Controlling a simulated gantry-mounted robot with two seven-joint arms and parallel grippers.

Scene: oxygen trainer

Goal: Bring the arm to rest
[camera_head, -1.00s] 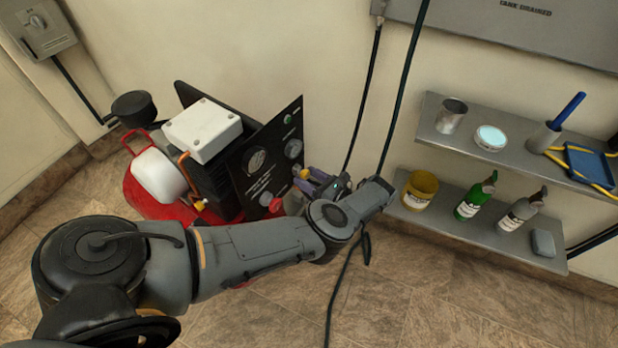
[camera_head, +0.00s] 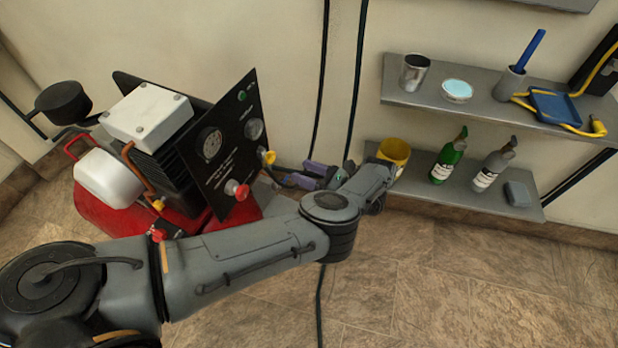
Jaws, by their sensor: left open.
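My left arm comes in from the lower left, reaching across the floor in front of the red compressor machine (camera_head: 185,222). My left gripper (camera_head: 290,176), with purple parts on its fingers, is open and appears empty. It points left toward the black control panel (camera_head: 225,160), just right of the panel's edge. The panel carries round gauges, a green button (camera_head: 242,95), a red knob (camera_head: 237,190) and a yellow knob (camera_head: 268,157). A gap shows between the gripper and the red knob. My right gripper is out of view.
Right of the gripper, a lower shelf (camera_head: 455,200) holds a yellow tub (camera_head: 394,152), green bottle (camera_head: 447,160), grey bottle (camera_head: 493,166) and grey block (camera_head: 517,193). An upper shelf (camera_head: 440,103) holds a metal cup and a blue tray. Dark hoses hang behind the gripper. The floor is open at lower right.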

